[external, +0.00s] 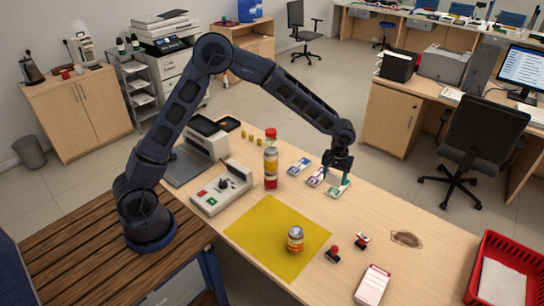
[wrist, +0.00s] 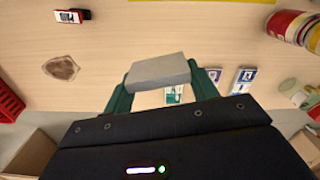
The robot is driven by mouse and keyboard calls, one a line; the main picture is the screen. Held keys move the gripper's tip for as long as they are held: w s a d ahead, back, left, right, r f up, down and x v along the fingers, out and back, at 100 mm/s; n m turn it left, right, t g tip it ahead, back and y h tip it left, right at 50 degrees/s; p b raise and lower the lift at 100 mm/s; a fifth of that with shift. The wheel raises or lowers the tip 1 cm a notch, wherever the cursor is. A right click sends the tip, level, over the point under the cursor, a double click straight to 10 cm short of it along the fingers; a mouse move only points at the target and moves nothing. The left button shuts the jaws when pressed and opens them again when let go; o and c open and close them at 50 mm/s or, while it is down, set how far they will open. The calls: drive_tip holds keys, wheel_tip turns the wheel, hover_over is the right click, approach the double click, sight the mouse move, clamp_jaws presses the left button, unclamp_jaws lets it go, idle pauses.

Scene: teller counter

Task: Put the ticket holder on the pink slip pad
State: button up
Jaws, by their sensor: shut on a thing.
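My gripper (external: 338,168) is over the far right part of the counter, above the row of small cards. In the wrist view its green fingers (wrist: 160,75) are shut on a pale grey block, which I take as the ticket holder (wrist: 158,71). In the external view the ticket holder is mostly hidden by the gripper and hard to make out. A pale pad with a pinkish-red edge, likely the pink slip pad (external: 373,285), lies at the counter's near right edge, well apart from the gripper. I cannot see the pad in the wrist view.
A blue card (external: 299,166), a purple card (external: 315,177) and a green card (external: 339,188) lie near the gripper. Two stamps (external: 333,254) (external: 362,240), a brown patch (external: 406,239), a can (external: 295,239) on a yellow mat (external: 255,238) and a red basket (external: 480,272) surround the pad.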

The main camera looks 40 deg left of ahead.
drive_tip(key=s+d+r+m, duration=0.1)
drive_tip(key=s+d, duration=0.3)
drive_tip(key=d, duration=0.5)
drive_tip(key=s+d+r, duration=0.1)
drive_tip(key=s+d, duration=0.3)
drive_tip(key=d, duration=0.5)
drive_tip(key=r+m, duration=0.1)
hover_over(373, 286)
wheel_tip(373, 286, down, 19)
drive_tip(key=shift+f, duration=0.1)
drive_tip(key=shift+f, duration=0.15)
drive_tip(key=o, duration=1)
